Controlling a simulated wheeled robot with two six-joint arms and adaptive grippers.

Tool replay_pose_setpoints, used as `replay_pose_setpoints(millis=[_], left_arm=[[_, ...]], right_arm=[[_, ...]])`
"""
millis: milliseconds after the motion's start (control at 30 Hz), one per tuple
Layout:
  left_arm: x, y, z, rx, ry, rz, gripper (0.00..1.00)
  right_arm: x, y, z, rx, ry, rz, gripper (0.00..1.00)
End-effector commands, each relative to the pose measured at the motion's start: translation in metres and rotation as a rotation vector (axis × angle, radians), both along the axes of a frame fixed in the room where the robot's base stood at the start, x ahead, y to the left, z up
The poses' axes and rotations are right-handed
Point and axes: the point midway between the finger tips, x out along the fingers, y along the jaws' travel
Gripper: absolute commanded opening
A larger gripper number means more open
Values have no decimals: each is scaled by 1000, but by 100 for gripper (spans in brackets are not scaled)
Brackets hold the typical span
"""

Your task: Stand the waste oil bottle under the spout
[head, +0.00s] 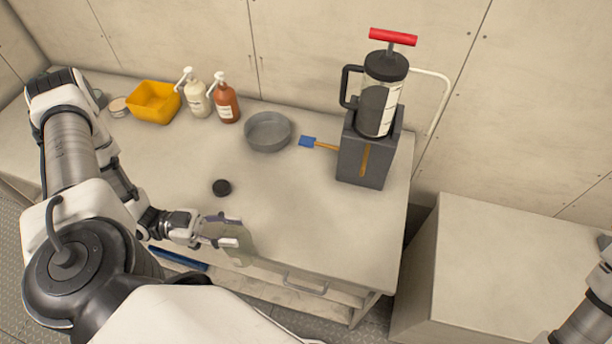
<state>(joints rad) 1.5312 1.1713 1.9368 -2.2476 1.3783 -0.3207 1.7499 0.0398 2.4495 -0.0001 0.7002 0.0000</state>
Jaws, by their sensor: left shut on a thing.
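My left gripper (226,242) is shut on a pale greenish-grey bottle (238,229) near the front edge of the bench. The fingers cover part of the bottle, and I cannot tell whether its base touches the bench top. An extractor pump (378,108) with a red T-handle, a clear cylinder with dark contents and a black side handle stands in a dark grey stand at the bench's right end. A pale tube (444,88), possibly the spout line, curves from behind the pump down to the right. A black cap (222,187) lies on the bench. My right gripper is out of view.
At the back of the bench (300,225) are a yellow tub (154,101), a white pump bottle (196,96), a brown pump bottle (226,103) and a round grey pan (268,131). A blue-ended brush (308,141) lies beside the stand. The bench's middle front is clear.

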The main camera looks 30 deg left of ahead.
Motion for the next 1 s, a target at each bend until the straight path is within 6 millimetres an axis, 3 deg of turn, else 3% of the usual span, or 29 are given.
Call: replay_pose_setpoints(millis=[467, 1000], left_arm=[[86, -55, -7, -1, -2, -3, 0], [182, -117, -10, 2, -2, -5, 0]], right_arm=[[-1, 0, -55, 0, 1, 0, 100], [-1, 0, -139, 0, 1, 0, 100]])
